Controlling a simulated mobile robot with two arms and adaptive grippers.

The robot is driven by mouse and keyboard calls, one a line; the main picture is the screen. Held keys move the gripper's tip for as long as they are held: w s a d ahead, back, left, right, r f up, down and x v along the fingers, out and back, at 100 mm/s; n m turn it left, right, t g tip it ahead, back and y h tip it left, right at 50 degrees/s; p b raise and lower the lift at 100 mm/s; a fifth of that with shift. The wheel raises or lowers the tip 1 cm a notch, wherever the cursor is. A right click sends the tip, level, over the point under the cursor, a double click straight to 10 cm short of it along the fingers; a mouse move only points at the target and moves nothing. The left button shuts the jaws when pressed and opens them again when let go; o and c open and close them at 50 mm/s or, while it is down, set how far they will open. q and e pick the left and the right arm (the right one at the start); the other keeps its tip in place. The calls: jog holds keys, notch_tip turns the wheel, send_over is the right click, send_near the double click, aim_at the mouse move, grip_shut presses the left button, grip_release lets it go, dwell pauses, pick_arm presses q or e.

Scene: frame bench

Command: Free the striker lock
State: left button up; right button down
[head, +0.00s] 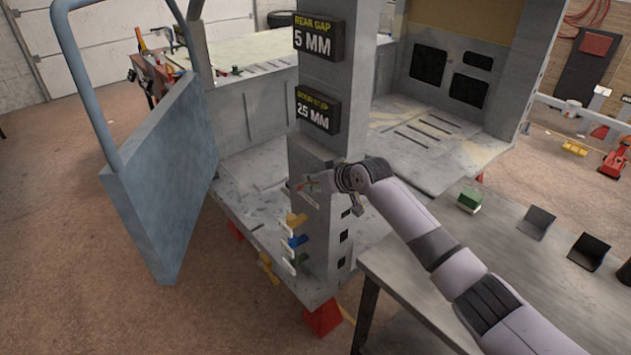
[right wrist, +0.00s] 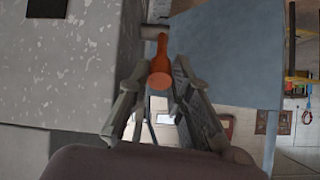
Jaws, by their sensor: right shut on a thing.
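The striker lock seems to be the orange-red handle on the grey pillar. In the right wrist view this handle (right wrist: 159,66) stands between my fingers, its far end meeting a small grey fitting (right wrist: 152,31). My right gripper (head: 318,183) is at the pillar (head: 312,158), below the lower sign, and is shut on the orange handle; it also shows in the right wrist view (right wrist: 160,88). In the head view the gripper hides most of the handle. The blue-grey door (head: 160,170) hangs open at the left. My left gripper is not in view.
Signs reading rear gap 5 mm (head: 318,38) and 25 mm or 2.5 mm (head: 318,109) are above. A grey table (head: 440,265) with a green block (head: 469,198) stands right.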

jog(key=c, duration=1.7)
grip_release()
notch_tip(320, 180, down, 7)
jog(key=s+d+t+y+b, duration=0.2)
jog(key=s+t+y+b, duration=0.3)
jog(key=b, duration=1.3)
jog(key=s+d+t+h+b, duration=0.1)
jog(key=s+d, duration=0.9)
jog(key=s, duration=0.2)
jog(key=shift+s+d+f+m+g+h+p, duration=0.25)
jog(key=shift+s+f+g+h, duration=0.45)
jog(key=shift+f, duration=2.75)
jog(key=shift+s+d+f+m+g+h+b, duration=0.1)
jog(key=shift+s+f+m+g+h, duration=0.55)
jog(key=shift+f, duration=2.75)
jog(key=shift+s+d+f+g+h+p, duration=0.15)
jog(key=shift+s+f+g+h, duration=0.55)
jog(key=shift+f, duration=2.75)
jog(key=shift+s+t, duration=0.25)
jog(key=shift+s, duration=0.1)
